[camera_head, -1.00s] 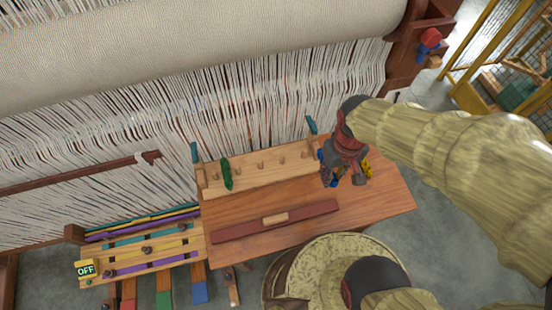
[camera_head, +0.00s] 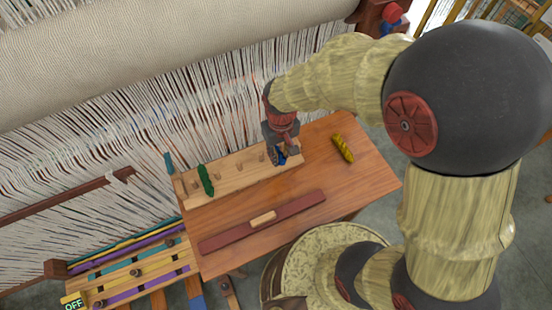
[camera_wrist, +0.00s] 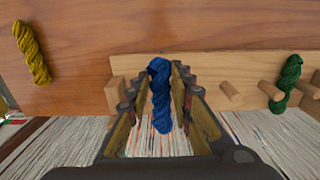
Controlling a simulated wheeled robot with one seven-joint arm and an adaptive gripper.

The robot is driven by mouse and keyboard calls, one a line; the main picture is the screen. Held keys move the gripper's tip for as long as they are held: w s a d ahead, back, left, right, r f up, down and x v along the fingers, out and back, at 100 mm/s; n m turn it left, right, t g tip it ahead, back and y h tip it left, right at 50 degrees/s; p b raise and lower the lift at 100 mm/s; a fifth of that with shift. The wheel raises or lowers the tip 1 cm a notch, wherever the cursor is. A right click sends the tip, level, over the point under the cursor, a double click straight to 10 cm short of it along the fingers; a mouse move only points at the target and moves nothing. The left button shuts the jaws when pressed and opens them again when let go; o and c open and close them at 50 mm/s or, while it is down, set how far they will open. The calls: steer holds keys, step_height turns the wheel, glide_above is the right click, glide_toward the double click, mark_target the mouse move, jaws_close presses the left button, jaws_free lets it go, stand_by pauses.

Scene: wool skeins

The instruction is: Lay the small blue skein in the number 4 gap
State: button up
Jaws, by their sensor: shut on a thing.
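My gripper (camera_head: 281,152) is shut on the small blue skein (camera_wrist: 160,97), which hangs between its fingers; part of the skein shows in the head view (camera_head: 279,156). They are at the right end of the pale wooden peg rack (camera_head: 237,182). In the wrist view the skein overlaps the rack, between its end post (camera_wrist: 115,93) and the nearest peg (camera_wrist: 230,96). I cannot tell its height above the rack. A green skein (camera_head: 206,180) lies across the rack near its other end. No gap numbers are readable.
A yellow skein (camera_head: 343,148) lies on the brown table (camera_head: 350,185), right of the rack. A dark red bar (camera_head: 290,208) with a light handle lies in front. The loom's white warp threads (camera_head: 130,140) rise close behind the rack.

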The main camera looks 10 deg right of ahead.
steer(key=shift+w+a+f, duration=0.35)
steer(key=shift+w+f, duration=0.1)
steer(key=shift+f, duration=0.3)
steer(key=shift+w+a+f+b, duration=0.15)
steer(key=shift+f+b, duration=0.35)
steer(key=shift+f, duration=1.2)
steer(key=shift+f, duration=0.2)
steer(key=o, duration=0.8)
steer(key=shift+r, duration=0.1)
steer(key=shift+o, duration=0.6)
